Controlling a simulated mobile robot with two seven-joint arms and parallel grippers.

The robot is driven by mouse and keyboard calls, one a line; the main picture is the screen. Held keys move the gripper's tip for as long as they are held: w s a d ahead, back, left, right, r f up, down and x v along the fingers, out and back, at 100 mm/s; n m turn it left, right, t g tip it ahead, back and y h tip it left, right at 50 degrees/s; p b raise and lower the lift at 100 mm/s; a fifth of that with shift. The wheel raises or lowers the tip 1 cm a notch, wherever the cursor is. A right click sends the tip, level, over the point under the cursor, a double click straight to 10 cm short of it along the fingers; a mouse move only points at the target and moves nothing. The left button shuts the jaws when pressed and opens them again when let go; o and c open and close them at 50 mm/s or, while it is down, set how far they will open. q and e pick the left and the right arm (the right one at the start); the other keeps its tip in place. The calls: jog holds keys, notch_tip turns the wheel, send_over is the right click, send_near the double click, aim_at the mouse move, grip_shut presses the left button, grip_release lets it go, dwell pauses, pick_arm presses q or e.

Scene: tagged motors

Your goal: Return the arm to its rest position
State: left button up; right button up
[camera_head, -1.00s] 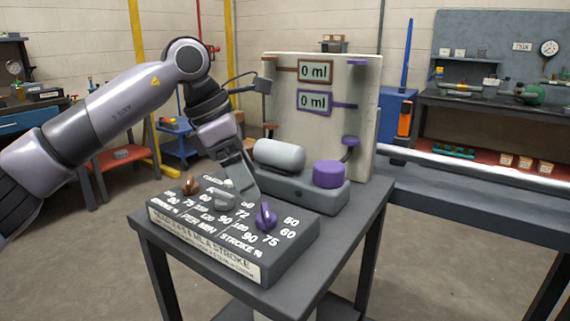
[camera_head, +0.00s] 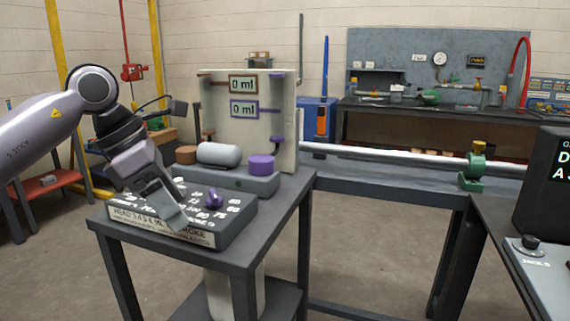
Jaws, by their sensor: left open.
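My left arm comes in from the left, and its gripper (camera_head: 173,213) is open and empty. It hangs over the left front of the control box (camera_head: 185,232), in front of the dials; I cannot tell whether it touches the box. A purple knob (camera_head: 213,198) stands on the box, right of the gripper. The other knobs are mostly hidden behind the gripper. Behind the box is a pump unit with a grey cylinder (camera_head: 218,154), a purple cap (camera_head: 261,166) and a brown cap (camera_head: 186,155). My right gripper is not in view.
A pale panel (camera_head: 283,135) with two displays reading 0 ml stands behind the pump. The dark table (camera_head: 269,223) has bare room right of the box. A long bench with a pipe (camera_head: 400,157) and a green valve (camera_head: 474,170) extends right. A black screen box (camera_head: 551,185) stands far right.

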pick_arm(q)
jog(key=s+d+f+n+h, duration=0.4)
jog(key=d+n+h, duration=0.1)
jog(key=d+h, duration=0.35)
jog(key=s+d+f+n+h, duration=0.3)
jog(key=d+f+n+h, duration=0.15)
jog(key=d+h, duration=0.45)
jog(key=a+f+n+t+y, duration=0.55)
jog(key=f+n+t, duration=0.2)
jog(key=n, duration=0.55)
jog(key=a+f+n+t+y, duration=0.5)
jog(key=f+n+t+y, duration=0.25)
jog(key=n, duration=0.65)
jog(key=s+a+f+n+g+y, duration=0.3)
jog(key=s+a+f+n, duration=0.15)
jog(key=s+f, duration=0.35)
jog(key=s+a+f+n+g+y, duration=0.3)
jog(key=s+f+n, duration=0.3)
jog(key=f, duration=0.4)
notch_tip(320, 180, up, 13)
jog(key=s+a+p, duration=0.1)
jog(key=p, duration=1.5)
jog(key=shift+s+a+r+y, duration=0.2)
jog(key=shift+s+a+y, duration=0.05)
jog(key=shift+a+y, duration=0.15)
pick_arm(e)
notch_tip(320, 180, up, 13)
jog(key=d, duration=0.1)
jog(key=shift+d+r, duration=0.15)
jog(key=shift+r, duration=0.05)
